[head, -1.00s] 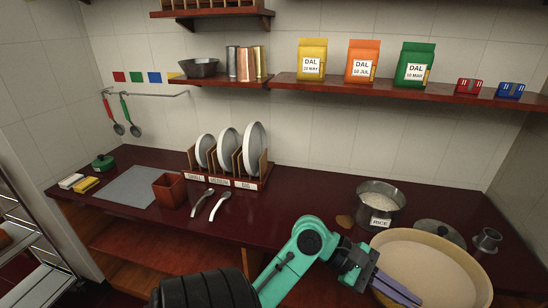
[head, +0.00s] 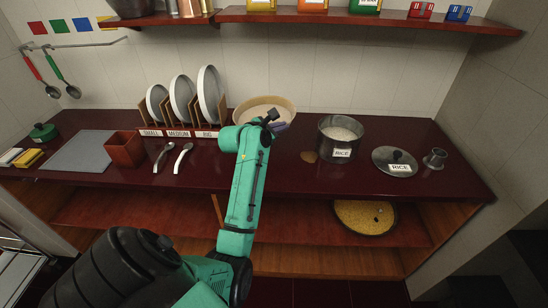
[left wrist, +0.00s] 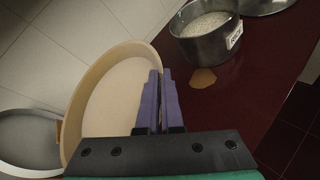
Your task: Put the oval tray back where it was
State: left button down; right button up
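The beige oval tray (head: 265,103) is at the back of the counter, right of the plate rack and before the tiled wall. In the left wrist view the tray (left wrist: 112,92) fills the left middle, its rim meeting the purple fingers. My left gripper (head: 281,126) is at the tray's near right side, its fingers (left wrist: 160,92) close together with the rim between them. Whether the tray's base touches the counter is unclear. My right gripper is not in view.
The plate rack (head: 178,133) stands close left of the tray. A rice pot (head: 338,140), a lid (head: 394,161) and a small steel cup (head: 434,159) are to the right. A brown patch (head: 308,156) lies by the pot. A round tray of yellow grains (head: 365,217) is on the lower shelf.

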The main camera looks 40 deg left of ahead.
aim_at(280, 170)
pick_arm(q)
notch_tip(280, 170, down, 16)
jog(key=shift+a, duration=0.1)
jog(key=c, duration=1.1)
grip_release()
jog(key=v, duration=1.2)
jog(key=shift+r, duration=0.1)
